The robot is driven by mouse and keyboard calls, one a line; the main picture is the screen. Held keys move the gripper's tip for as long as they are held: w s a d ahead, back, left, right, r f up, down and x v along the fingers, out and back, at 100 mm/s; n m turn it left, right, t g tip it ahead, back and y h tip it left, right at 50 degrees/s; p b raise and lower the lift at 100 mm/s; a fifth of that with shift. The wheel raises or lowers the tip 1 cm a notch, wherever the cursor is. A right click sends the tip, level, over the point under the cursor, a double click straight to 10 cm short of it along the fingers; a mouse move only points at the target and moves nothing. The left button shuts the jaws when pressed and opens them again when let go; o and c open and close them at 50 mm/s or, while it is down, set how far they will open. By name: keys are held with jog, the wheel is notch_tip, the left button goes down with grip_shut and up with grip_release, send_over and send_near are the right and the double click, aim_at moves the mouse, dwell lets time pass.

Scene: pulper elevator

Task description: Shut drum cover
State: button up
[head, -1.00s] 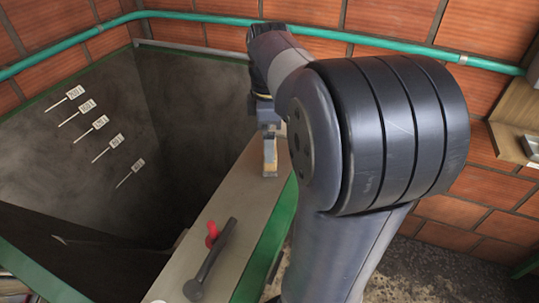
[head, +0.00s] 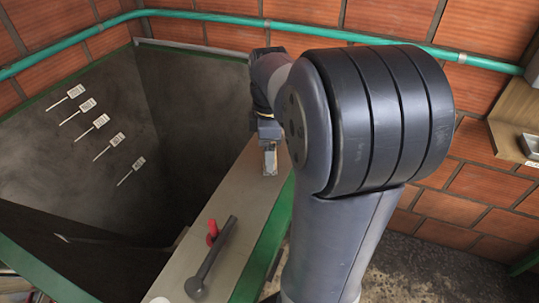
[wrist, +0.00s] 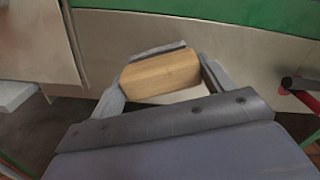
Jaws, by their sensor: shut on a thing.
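My gripper (head: 269,165) is at the far part of a beige panel with a green edge (head: 228,215), beside the deep grey hopper. In the wrist view my gripper (wrist: 162,85) has its two fingers on either side of a light wooden block (wrist: 160,74), which looks like a handle, and is shut on it. A grey strip runs along the block's far side. A pale panel (wrist: 40,42) at the left of the wrist view may be the drum cover; I cannot tell for sure. My arm hides what lies behind it in the head view.
A dark lever (head: 212,256) with a red part (head: 212,233) sits on the beige panel, nearer than my gripper. The hopper (head: 190,105) is open on the left, with several white tags on its wall. A green pipe (head: 210,18) runs along the brick wall.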

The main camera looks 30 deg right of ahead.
jog(key=c, duration=0.3)
notch_tip(320, 180, up, 10)
jog(key=shift+b, duration=0.3)
jog(key=shift+c, duration=0.2)
